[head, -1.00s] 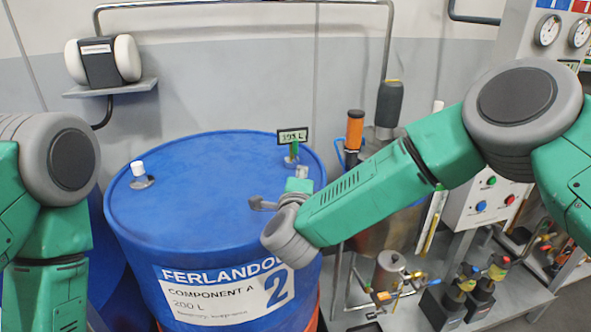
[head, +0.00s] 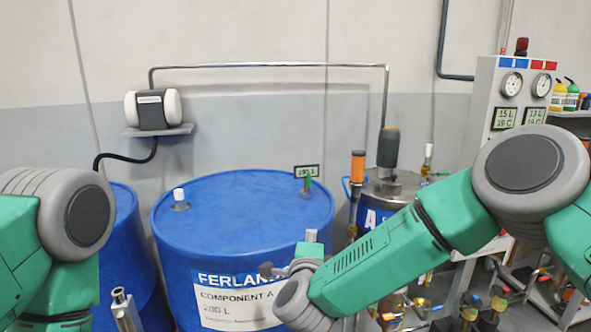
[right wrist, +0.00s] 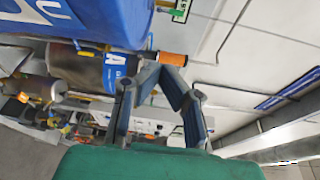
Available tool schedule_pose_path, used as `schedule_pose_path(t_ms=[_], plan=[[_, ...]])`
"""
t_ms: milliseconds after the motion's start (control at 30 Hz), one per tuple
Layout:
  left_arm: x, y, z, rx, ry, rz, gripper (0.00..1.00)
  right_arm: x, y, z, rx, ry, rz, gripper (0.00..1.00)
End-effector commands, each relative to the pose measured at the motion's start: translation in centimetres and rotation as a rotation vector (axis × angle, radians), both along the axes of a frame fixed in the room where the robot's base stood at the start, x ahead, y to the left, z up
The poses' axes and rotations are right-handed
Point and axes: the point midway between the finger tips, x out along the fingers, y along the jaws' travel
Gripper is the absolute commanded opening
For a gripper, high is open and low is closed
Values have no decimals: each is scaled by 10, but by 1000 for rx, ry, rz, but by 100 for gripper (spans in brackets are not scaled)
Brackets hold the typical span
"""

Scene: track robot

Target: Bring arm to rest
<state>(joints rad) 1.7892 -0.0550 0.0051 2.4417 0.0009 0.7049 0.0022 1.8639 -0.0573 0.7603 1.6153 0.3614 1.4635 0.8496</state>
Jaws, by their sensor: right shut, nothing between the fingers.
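My right arm comes in from the right in the head view and bends at a grey joint, with its forearm slanting down to the left. My right gripper (head: 275,269) is small and partly hidden by the wrist there, in front of the blue drum (head: 240,205). In the right wrist view the fingers (right wrist: 161,66) lean together at their tips, shut with nothing between them. The view past them is sideways.
A second blue drum (head: 122,240) stands behind my left arm. A gauge panel (head: 512,95) is at the right. A pipe and a wall unit (head: 153,109) are behind.

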Motion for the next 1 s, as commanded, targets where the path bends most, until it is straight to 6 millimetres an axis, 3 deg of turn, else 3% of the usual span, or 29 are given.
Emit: schedule_pose_path(t_ms=[167, 367, 567, 667, 800, 1000], plan=[[1, 0, -7, 0, -2, 0, 40, -12, 3, -39, -112, 66, 74, 0], [1, 0, -15, 1, -2, 1, 40, -40, -4, -92, -276, 163, 188, 0], [0, 0, -27, 1, -1, 1, 40, -85, -25, -169, -497, 314, 352, 0], [1, 0, -36, 0, -1, 1, 40, -124, -48, -221, -646, 426, 474, 0], [1, 0, -49, 0, -1, 0, 40, -196, -91, -289, -864, 609, 679, 0], [1, 0, -66, 0, -1, 0, 40, -311, -166, -351, -1101, 874, 988, 0]])
